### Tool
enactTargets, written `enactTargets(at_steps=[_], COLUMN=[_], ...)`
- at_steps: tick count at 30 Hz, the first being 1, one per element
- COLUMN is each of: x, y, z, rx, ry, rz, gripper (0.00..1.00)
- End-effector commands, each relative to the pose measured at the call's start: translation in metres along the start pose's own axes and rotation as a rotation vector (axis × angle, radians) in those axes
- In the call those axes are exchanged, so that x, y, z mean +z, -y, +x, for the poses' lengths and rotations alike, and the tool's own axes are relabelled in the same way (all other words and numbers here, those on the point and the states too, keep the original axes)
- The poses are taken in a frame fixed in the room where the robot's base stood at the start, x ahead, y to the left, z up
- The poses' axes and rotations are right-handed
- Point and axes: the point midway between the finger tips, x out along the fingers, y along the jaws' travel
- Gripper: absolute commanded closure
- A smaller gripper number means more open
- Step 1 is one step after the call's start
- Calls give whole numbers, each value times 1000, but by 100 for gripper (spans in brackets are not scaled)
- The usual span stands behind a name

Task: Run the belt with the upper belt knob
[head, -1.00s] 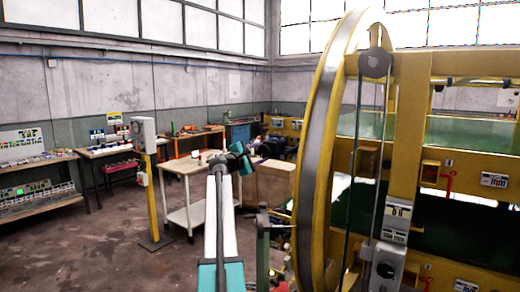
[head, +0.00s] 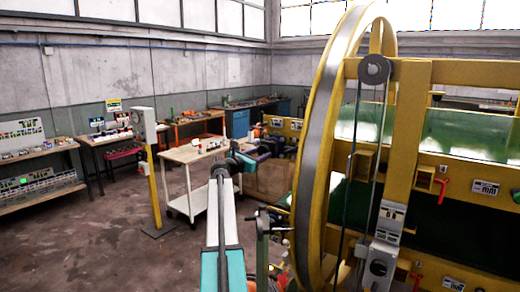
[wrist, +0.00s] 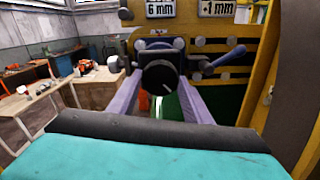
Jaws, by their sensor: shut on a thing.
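In the wrist view, a black round knob (wrist: 158,77) with a pale pointer mark sits at the front of a dark fitting on the yellow machine. My gripper (wrist: 161,66) has its purple fingers on both sides of the knob and is shut on it. The fingertips are partly hidden by the dark parts around the knob. In the head view, my gripper is small and dark, by the left side of the large ring (head: 325,150); the knob cannot be made out there. A dark green belt surface (head: 450,225) shows behind the yellow frame.
A blue-handled lever (wrist: 226,58) stands close right of the knob. A round dark pulley (head: 374,68) and a lower black knob (head: 378,267) are on the yellow post. A cart (head: 185,152) and benches stand left.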

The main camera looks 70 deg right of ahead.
Motion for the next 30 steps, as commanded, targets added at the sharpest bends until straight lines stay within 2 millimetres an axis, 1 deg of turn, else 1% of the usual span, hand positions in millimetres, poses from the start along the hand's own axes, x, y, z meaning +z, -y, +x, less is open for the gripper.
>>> enactTargets(at_steps=[3,9,23,24,26,27,30], x=[2,0,-2,-2,-1,-1,-1], y=[1,1,1,1,1,1,1], z=[0,0,0,0,0,0,0], rx=[-2,-2,-2,-2,-2,-1,-1], ry=[-1,-2,-2,-2,-2,-1,-1], rz=[-62,-122,-137,-136,-136,-136,-136], gripper=[77,77,77,48,38,36,36])
